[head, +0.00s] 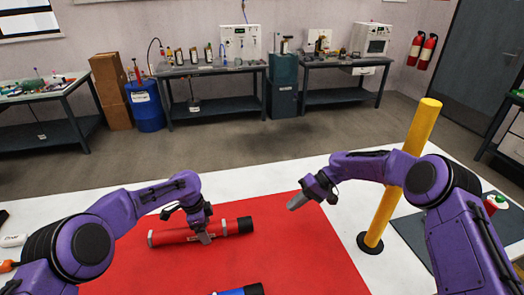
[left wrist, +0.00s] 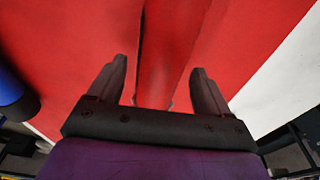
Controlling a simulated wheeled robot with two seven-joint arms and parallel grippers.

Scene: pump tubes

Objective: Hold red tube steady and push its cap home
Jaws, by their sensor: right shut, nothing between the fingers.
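The red tube (head: 175,236) lies on its side on the red mat.
A blue tube (head: 238,291) with a black end lies at the front, partly cut off. A yellow post (head: 404,170) on a dark base stands on the white table beside my right arm. The red mat (head: 305,255) is clear right of the tube.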

